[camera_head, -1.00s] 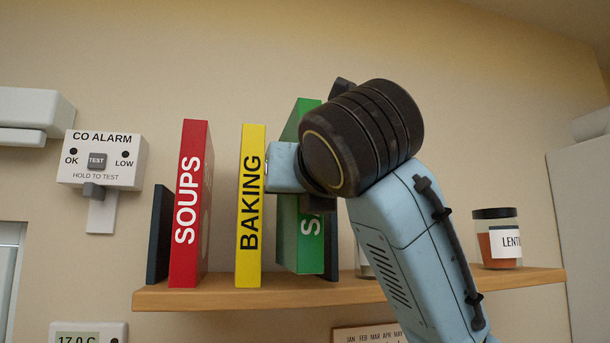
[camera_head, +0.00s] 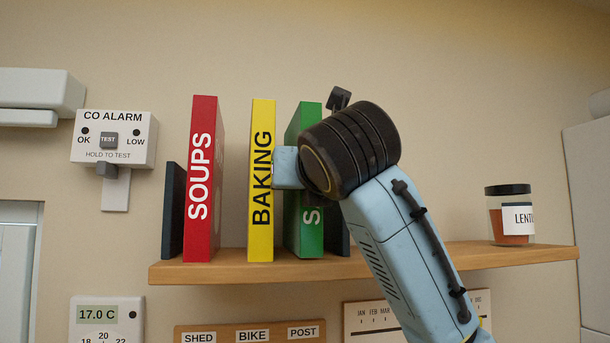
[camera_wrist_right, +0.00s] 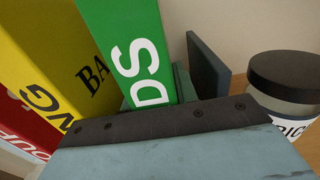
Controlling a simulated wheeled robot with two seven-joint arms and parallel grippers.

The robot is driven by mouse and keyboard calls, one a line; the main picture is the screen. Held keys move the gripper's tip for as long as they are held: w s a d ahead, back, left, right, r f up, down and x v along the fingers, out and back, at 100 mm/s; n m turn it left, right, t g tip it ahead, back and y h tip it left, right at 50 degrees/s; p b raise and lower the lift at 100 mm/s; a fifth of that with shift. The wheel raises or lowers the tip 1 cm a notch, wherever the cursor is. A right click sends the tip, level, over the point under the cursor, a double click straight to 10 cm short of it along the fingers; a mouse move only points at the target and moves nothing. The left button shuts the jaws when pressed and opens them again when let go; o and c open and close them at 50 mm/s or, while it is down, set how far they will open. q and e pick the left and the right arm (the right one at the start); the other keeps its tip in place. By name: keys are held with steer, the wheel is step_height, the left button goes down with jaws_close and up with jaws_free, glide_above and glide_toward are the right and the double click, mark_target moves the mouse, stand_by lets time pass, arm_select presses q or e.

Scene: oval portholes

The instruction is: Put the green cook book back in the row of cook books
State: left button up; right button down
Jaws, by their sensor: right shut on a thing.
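The green cook book (camera_head: 309,240) stands upright in the row between the yellow BAKING book (camera_head: 262,225) and the right dark bookend (camera_head: 339,240). A gap separates it from the yellow book. Its bottom is at shelf level; I cannot tell whether it touches the shelf. My right gripper (camera_head: 292,168) is in front of its spine and shut on it, covering the middle of the title. In the right wrist view the green book (camera_wrist_right: 135,50) rises beyond the gripper's edge, with the letters DS showing. The fingertips are hidden. My left gripper is not in view.
The red SOUPS book (camera_head: 202,180) and left dark bookend (camera_head: 174,210) stand on the left of the wooden shelf (camera_head: 400,262). A lentil jar (camera_head: 511,215) stands right. Another dark-lidded jar (camera_wrist_right: 290,80) is close to the gripper in the wrist view. A CO alarm (camera_head: 114,138) is on the wall.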

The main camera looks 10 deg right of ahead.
steer(key=c, duration=1)
jaws_free()
steer(key=shift+s, duration=0.1)
steer(key=shift+f, duration=0.1)
steer(key=s+b, duration=0.6)
steer(key=s, duration=0.7)
steer(key=shift+s+b, duration=0.2)
steer(key=shift+b, duration=0.2)
